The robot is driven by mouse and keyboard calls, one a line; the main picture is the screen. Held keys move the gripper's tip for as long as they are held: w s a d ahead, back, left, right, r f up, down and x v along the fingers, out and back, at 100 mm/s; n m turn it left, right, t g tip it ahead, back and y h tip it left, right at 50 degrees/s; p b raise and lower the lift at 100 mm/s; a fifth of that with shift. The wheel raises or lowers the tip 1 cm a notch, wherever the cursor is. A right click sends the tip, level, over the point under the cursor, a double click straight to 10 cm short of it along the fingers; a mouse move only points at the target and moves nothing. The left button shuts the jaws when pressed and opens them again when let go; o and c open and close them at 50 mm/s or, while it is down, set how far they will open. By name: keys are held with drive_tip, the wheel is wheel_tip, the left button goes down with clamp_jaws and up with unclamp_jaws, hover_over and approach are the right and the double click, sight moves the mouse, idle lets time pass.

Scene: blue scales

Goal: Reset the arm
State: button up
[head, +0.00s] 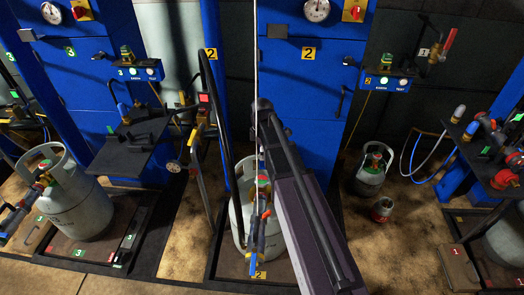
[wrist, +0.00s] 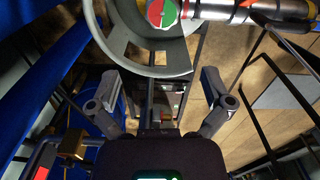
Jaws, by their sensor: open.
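My gripper (wrist: 158,88) is open in the wrist view, its two grey fingers spread wide with nothing between them. The grey metal collar of a gas cylinder (wrist: 165,62) shows beyond the fingertips, with a red, green and white disc inside it. I cannot tell whether the fingers touch the collar; they appear apart. In the head view my dark arm (head: 305,215) runs from the lower middle up to the centre. My gripper cannot be made out there. A grey cylinder (head: 239,215) stands at station 2, partly hidden behind my arm.
A large grey cylinder (head: 75,208) stands on the left scale. Blue cabinets (head: 305,100) line the back. A shelf (head: 130,150) and hoses (head: 425,160) jut out.

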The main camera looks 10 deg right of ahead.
idle(0.3)
drive_tip(key=s+r+m, duration=0.1)
drive_tip(key=s+m, duration=1.4)
drive_tip(key=s, duration=0.1)
wheel_tip(320, 180, up, 17)
drive_tip(key=p, duration=1.8)
drive_tip(key=shift+a, duration=0.45)
